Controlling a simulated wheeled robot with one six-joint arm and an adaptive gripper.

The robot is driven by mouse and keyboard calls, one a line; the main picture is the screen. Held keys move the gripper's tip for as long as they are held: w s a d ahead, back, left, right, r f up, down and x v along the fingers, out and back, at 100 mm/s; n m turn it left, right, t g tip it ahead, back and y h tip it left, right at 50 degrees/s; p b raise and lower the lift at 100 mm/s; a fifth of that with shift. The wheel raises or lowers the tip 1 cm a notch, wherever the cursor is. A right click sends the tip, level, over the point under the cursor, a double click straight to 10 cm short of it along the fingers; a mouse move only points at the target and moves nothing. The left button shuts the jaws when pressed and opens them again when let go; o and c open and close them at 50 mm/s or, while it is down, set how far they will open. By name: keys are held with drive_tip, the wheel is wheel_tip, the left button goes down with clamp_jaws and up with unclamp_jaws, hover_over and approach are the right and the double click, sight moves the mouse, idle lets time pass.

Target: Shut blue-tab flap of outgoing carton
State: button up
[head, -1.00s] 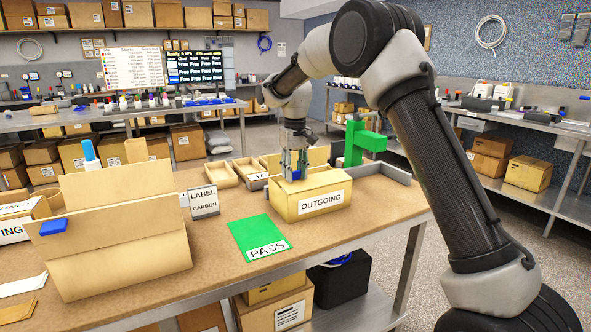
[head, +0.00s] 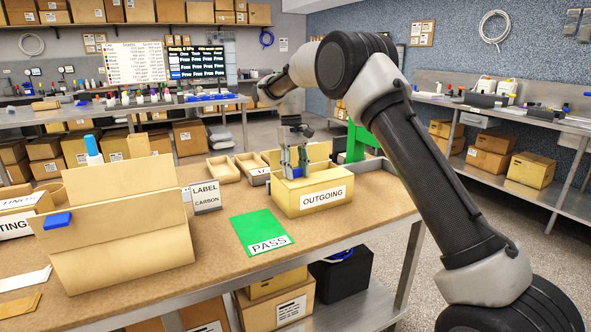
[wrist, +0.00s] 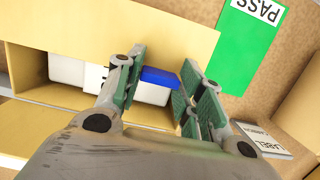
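My gripper (head: 294,172) points down over the carton's left part. The tab is beside the edge of a tan panel (wrist: 120,32). White items (wrist: 67,69) show in the open carton. Whether the fingers touch the tab is unclear; they partly hide it.
A green PASS mat (head: 261,232) lies left of the carton. A LABEL CARBON sign (head: 206,197) stands behind it. A larger open carton (head: 125,255) with its own blue tab (head: 57,220) is at left. A green stand (head: 361,141) is behind the carton, at right.

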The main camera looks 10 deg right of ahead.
drive_tip(key=o, duration=0.3)
drive_tip(key=shift+w, duration=0.1)
wheel_tip(320, 180, up, 12)
drive_tip(key=w, duration=0.2)
drive_tip(key=shift+a+f, duration=0.15)
drive_tip(key=shift+a, duration=0.2)
